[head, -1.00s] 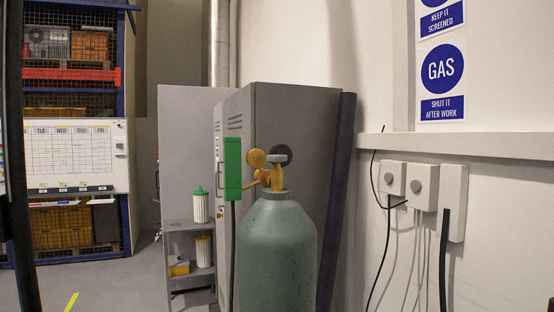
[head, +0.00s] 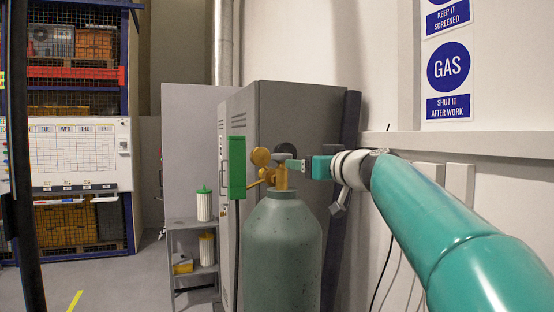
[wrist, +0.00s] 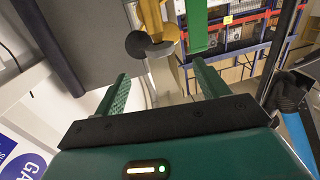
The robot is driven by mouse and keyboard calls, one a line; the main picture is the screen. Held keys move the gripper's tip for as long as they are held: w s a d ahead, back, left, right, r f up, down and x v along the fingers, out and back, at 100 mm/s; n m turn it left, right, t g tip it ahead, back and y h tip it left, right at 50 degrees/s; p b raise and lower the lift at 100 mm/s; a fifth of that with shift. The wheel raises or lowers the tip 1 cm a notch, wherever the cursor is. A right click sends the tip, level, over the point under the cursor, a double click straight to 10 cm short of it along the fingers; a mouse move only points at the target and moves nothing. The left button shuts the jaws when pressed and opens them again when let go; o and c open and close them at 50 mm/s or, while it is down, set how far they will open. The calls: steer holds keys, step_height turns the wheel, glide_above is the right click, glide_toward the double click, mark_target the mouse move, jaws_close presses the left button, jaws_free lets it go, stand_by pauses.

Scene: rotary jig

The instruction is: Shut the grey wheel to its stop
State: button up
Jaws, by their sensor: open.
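The grey wheel (head: 281,156) sits on the brass valve (head: 281,178) at the top of a green-grey gas cylinder (head: 281,250). In the wrist view the wheel (wrist: 150,46) is a dark lobed knob, just past the fingertips and roughly between their lines. My gripper (head: 296,165) reaches in from the right at the wheel's height, close beside it. In the wrist view my gripper (wrist: 161,69) has its two green fingers wide apart, with nothing between them. I cannot tell whether a finger touches the wheel. The wheel's turn position is unclear.
A green panel (head: 237,167) stands just left of the valve, by a brass gauge (head: 261,157). A grey cabinet (head: 300,110) is behind the cylinder. A shelf (head: 190,225) with white containers is at left. The wall with a GAS sign (head: 449,68) is at right.

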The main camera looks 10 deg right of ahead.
mark_target(281, 157)
steer(key=x, duration=1.3)
steer(key=shift+w+a+r, duration=0.1)
steer(key=shift+w+r, duration=0.25)
steer(key=shift+w, duration=0.05)
steer(key=c, duration=1)
